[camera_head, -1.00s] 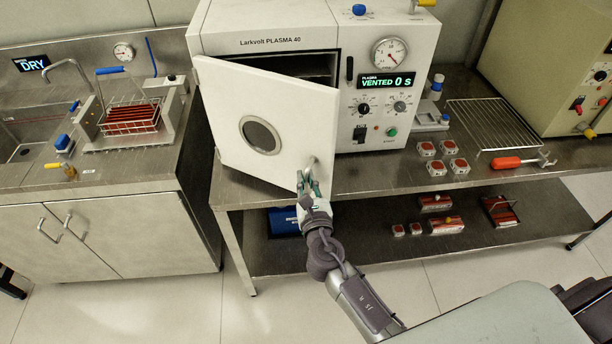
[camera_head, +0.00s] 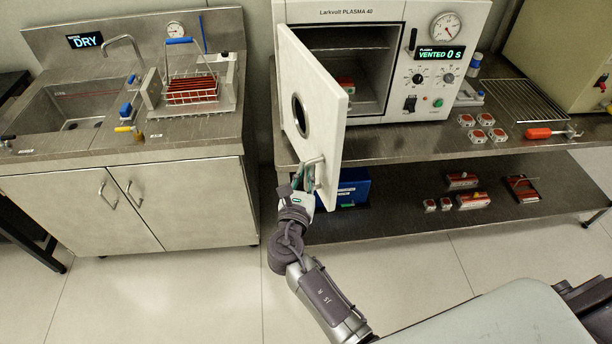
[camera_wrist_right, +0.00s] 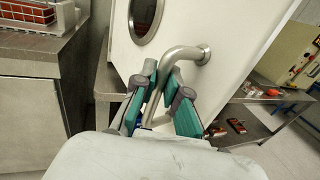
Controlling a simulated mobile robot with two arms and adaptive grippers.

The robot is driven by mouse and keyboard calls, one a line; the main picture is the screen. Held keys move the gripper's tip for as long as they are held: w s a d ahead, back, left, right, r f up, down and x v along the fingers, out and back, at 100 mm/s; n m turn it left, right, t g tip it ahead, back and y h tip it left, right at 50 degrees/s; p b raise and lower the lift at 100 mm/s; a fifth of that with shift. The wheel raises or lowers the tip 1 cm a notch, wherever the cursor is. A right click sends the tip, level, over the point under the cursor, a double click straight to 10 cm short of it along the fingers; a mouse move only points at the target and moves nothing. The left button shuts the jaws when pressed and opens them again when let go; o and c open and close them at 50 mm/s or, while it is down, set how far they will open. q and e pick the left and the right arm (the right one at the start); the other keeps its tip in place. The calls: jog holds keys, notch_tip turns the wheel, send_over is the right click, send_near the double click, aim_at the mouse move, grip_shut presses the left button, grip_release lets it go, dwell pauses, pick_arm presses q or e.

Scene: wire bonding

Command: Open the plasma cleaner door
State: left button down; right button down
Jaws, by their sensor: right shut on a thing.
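The plasma cleaner (camera_head: 345,12) stands on the steel bench with its display reading VENTED 0 s. Its white door (camera_head: 322,128), with a round window, is swung wide out toward me, and the chamber (camera_head: 374,85) is exposed with a small red and silver item inside. My right gripper (camera_head: 308,178) is shut on the door handle (camera_head: 318,170). In the right wrist view the teal finger pads of my right gripper (camera_wrist_right: 164,100) lie on either side of the curved metal handle (camera_wrist_right: 182,55). My left gripper is not in view.
A sink counter (camera_head: 180,138) with a wire basket (camera_head: 192,90) stands to the left. Small red-and-silver packages (camera_head: 483,119), a wire rack (camera_head: 515,100) and a red-handled tool (camera_head: 545,132) lie right of the cleaner. A blue box (camera_head: 352,187) sits on the lower shelf.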

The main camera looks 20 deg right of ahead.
jog(key=shift+w+a+r, duration=0.2)
jog(key=shift+a+r, duration=0.1)
jog(key=shift+a, duration=0.2)
jog(key=c, duration=1.4)
grip_release()
jog(key=shift+w, duration=0.1)
jog(key=shift+c, duration=0.2)
jog(key=shift+o, duration=1.2)
jog(key=shift+w+d+f, duration=0.1)
jog(key=shift+w+f, duration=0.05)
jog(key=shift+f, duration=0.1)
